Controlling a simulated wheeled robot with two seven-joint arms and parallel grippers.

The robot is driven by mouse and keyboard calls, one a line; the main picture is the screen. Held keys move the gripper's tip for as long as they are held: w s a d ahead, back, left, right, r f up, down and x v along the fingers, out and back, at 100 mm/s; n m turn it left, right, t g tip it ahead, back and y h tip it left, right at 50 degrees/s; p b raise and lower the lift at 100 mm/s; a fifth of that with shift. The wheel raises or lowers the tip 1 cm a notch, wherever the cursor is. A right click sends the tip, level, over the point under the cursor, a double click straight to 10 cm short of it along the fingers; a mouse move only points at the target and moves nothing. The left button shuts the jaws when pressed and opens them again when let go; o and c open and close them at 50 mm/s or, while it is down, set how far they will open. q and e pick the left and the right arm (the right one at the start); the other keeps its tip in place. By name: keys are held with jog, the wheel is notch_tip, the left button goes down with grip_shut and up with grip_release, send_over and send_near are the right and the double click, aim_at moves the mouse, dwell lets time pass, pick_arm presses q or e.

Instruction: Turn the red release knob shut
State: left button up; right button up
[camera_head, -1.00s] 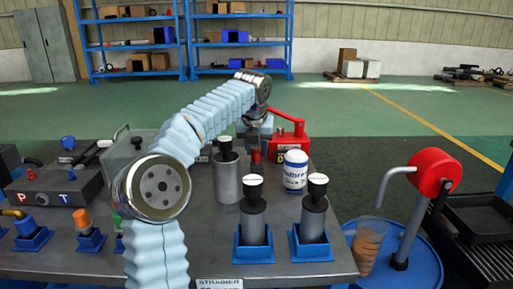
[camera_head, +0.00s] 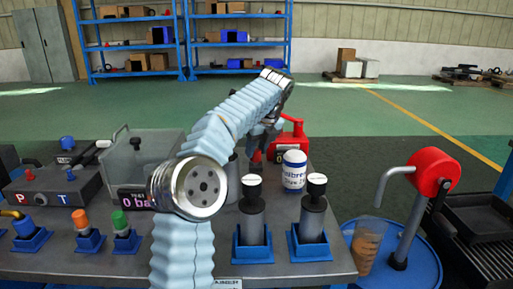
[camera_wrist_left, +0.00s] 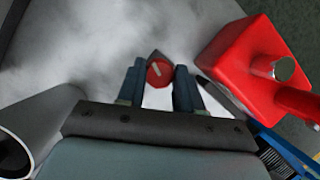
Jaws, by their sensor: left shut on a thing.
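The red release knob (camera_wrist_left: 160,72) shows in the left wrist view as a small round red cap with a pale line across it. It sits between the two dark fingers of my left gripper (camera_wrist_left: 160,88), which is shut on it. In the head view my left gripper (camera_head: 262,143) points down beside the red pump body (camera_head: 292,140), and I cannot make out the knob clearly there. The red body also shows close by on the right in the left wrist view (camera_wrist_left: 250,65). My right gripper is not in view.
A white-and-blue can (camera_head: 294,172) stands right of my gripper. Two black-topped cylinders in blue holders (camera_head: 313,250) stand at the bench front. A grey cylinder (camera_wrist_left: 25,135) is at lower left in the wrist view. A red-headed hand pump (camera_head: 432,172) stands at right.

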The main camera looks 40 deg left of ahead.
aim_at(258, 150)
pick_arm(q)
jog(key=shift+n, duration=0.3)
dwell(0.4)
jog(key=o, duration=1)
jog(key=shift+o, duration=0.2)
jog(key=shift+r, duration=0.1)
jog(key=shift+w+r, duration=0.1)
jog(key=shift+r, duration=0.25)
notch_tip(258, 150, up, 2)
jog(key=shift+r, duration=0.15)
jog(key=s+d+r, duration=0.9)
jog(key=s, duration=0.2)
jog(key=shift+r, duration=0.4)
